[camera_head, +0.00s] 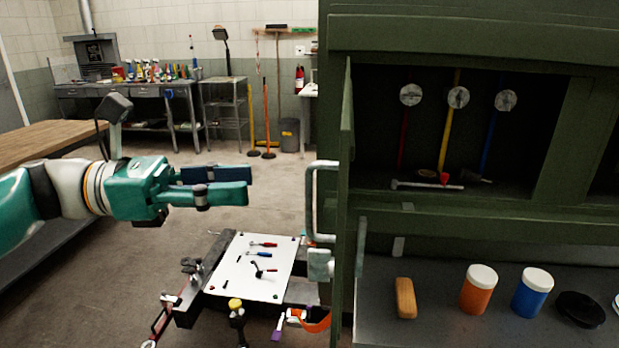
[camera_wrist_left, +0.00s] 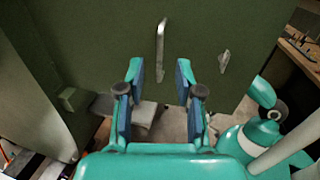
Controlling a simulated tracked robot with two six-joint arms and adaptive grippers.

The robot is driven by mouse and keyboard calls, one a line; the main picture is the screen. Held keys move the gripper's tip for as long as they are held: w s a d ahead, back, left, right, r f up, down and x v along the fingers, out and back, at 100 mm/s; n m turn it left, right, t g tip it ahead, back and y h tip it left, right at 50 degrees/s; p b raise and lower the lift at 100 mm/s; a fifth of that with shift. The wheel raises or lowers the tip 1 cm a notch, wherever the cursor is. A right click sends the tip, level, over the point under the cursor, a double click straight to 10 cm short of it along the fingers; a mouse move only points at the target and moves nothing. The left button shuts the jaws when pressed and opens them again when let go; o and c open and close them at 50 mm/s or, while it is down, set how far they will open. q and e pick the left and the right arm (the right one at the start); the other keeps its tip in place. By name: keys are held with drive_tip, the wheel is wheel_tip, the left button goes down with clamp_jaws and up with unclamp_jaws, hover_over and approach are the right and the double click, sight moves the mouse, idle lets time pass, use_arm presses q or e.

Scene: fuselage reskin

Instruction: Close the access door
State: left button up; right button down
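The green access door (camera_head: 346,160) stands open at the left side of the dark green fuselage opening, nearly edge-on in the head view. A grey bar handle (camera_head: 311,200) sticks out from its left face, with a pale latch block (camera_head: 320,264) lower down. In the left wrist view the door (camera_wrist_left: 110,30) fills the back, with the handle (camera_wrist_left: 160,50) ahead between the fingers. My left gripper (camera_head: 248,182) is open and empty, left of the handle and apart from it. Its fingers (camera_wrist_left: 158,85) are spread in the wrist view. My right gripper is not in view.
The opening (camera_head: 430,130) holds three round gauges on coloured stems. A grey shelf (camera_head: 450,325) below bears an orange jar (camera_head: 478,290), a blue jar (camera_head: 532,293) and a brown block (camera_head: 405,298). A tool cart (camera_head: 215,285) with a white mat stands below the gripper.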

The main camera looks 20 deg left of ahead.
sight(310, 173)
use_arm(q)
drive_tip(key=p+x, duration=0.1)
drive_tip(key=x, duration=0.8)
drive_tip(key=shift+d, duration=0.2)
drive_tip(key=shift+c, duration=0.3)
clamp_jaws()
